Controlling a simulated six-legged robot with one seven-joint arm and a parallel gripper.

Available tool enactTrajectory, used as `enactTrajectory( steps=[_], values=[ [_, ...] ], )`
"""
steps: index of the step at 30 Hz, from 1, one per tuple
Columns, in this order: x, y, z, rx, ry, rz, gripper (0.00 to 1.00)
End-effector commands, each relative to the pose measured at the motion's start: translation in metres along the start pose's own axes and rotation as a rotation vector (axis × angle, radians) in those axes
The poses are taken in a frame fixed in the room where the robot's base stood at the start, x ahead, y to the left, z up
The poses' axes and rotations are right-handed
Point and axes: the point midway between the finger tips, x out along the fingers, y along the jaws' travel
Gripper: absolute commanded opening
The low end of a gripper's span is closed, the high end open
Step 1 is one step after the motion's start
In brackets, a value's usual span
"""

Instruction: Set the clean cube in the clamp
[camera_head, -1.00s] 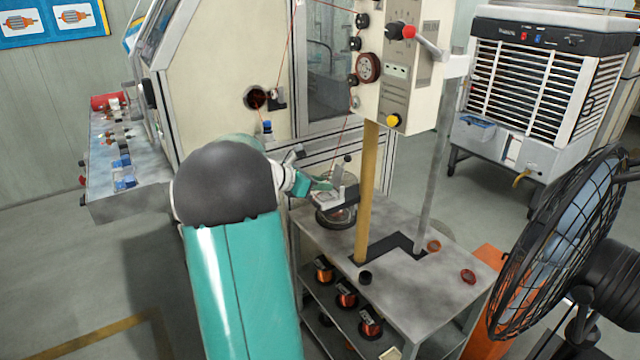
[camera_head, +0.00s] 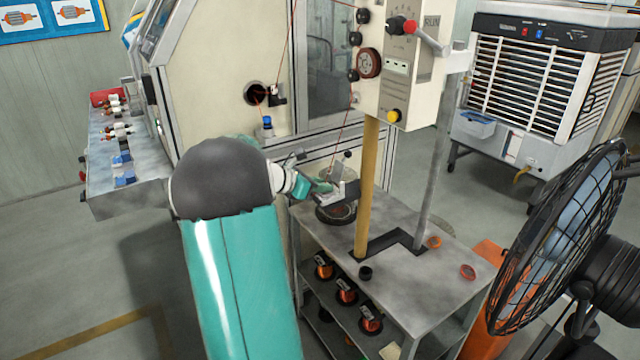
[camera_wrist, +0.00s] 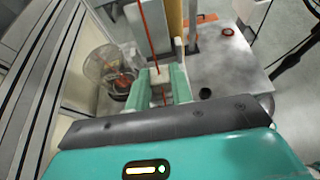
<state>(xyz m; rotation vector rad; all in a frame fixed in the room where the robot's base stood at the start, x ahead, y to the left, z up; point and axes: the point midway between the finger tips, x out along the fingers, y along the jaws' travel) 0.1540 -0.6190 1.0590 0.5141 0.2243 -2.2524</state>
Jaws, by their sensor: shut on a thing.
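My gripper (camera_wrist: 160,76) is shut on a small pale cube (camera_wrist: 158,75), held between the two green fingertips in the wrist view. In the head view my gripper (camera_head: 320,187) is over the far left part of the grey table, and the cube is too small to make out. A pale grey metal fixture, seemingly the clamp (camera_head: 345,188), is just beyond the fingertips. A red wire (camera_wrist: 147,35) runs down in front of the cube. I cannot tell whether cube and clamp touch.
A round container with reddish contents (camera_wrist: 112,75) stands left of my fingers. A yellow post (camera_head: 366,190) rises close on the right. Copper spools (camera_head: 346,291) sit on the shelf below. A black fan (camera_head: 560,240) stands at right. The table's (camera_head: 425,275) front is mostly clear.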

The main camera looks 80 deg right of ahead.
Motion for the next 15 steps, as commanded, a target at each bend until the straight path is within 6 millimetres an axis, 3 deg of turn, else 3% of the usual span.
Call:
enactTrajectory(
  steps=[4, 5, 8, 15],
  values=[
    [0.0, 0.0, 0.0001, 0.0, 0.0, 0.0, 0.02],
    [-0.0001, 0.0001, 0.0001, 0.0, 0.0, 0.0, 0.28],
    [-0.0001, 0.0001, 0.0002, 0.0, 0.0, 0.0, 0.48],
    [-0.0002, 0.0001, 0.0002, 0.0, 0.0, 0.001, 0.48]
  ],
)
